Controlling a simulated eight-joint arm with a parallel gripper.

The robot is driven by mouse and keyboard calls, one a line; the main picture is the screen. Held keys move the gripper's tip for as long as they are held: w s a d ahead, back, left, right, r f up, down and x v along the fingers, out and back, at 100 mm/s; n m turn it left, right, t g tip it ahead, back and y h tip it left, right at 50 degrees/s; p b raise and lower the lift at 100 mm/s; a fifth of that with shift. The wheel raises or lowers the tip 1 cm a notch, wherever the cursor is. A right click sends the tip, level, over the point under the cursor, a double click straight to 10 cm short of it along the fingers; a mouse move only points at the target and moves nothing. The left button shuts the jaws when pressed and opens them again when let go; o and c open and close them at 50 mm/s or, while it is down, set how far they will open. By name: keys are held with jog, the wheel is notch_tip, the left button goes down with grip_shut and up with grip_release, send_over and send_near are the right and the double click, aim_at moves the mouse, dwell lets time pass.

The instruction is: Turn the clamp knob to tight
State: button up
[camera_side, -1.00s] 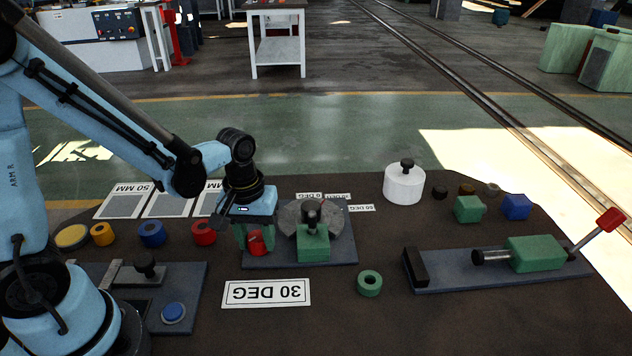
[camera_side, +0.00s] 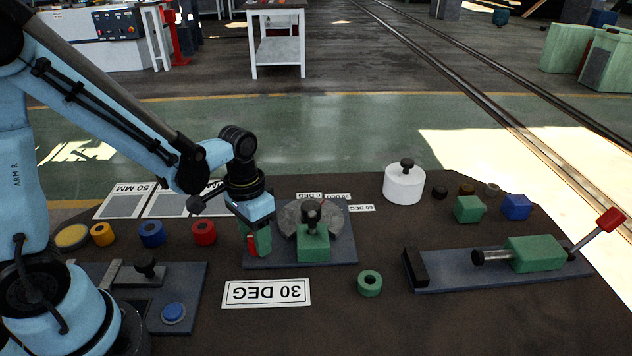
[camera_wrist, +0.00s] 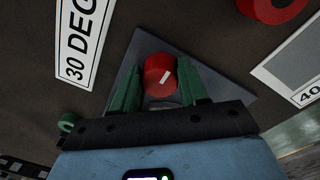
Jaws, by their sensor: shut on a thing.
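The clamp knob is a red cylinder (camera_wrist: 158,70) with a short white mark on its face. It sits at the left end of the bender's dark base plate (camera_side: 285,260). My gripper (camera_wrist: 158,85) has its two green fingers shut on the knob, one on either side, in the wrist view. In the side view my gripper (camera_side: 258,241) points down at the plate, and only a strip of the red knob (camera_side: 252,245) shows beside a finger. The grey round bender disc (camera_side: 332,220) and a green block (camera_side: 313,248) with a black knob stand just right of my gripper.
A 30 DEG card (camera_side: 266,293) lies in front of the plate. A red ring (camera_side: 204,232) lies close to the left, with other coloured rings beyond. A green ring (camera_side: 370,283) lies right of the card. A lever fixture (camera_side: 535,254) stands at the right.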

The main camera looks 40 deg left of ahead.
aim_at(248, 245)
dwell(0.3)
jog(key=o, duration=1.1)
jog(key=shift+c, duration=0.2)
jog(key=shift+r, duration=0.1)
notch_tip(248, 245, up, 12)
jog(key=shift+a, duration=0.35)
jog(key=t, duration=0.2)
jog(key=s+t, duration=0.1)
jog(key=t, duration=0.1)
jog(key=s+n+t, duration=0.1)
jog(key=t, duration=0.2)
jog(key=shift+s+a+r+y, duration=0.1)
jog(key=shift+r+y, duration=0.05)
jog(key=shift+y, duration=0.15)
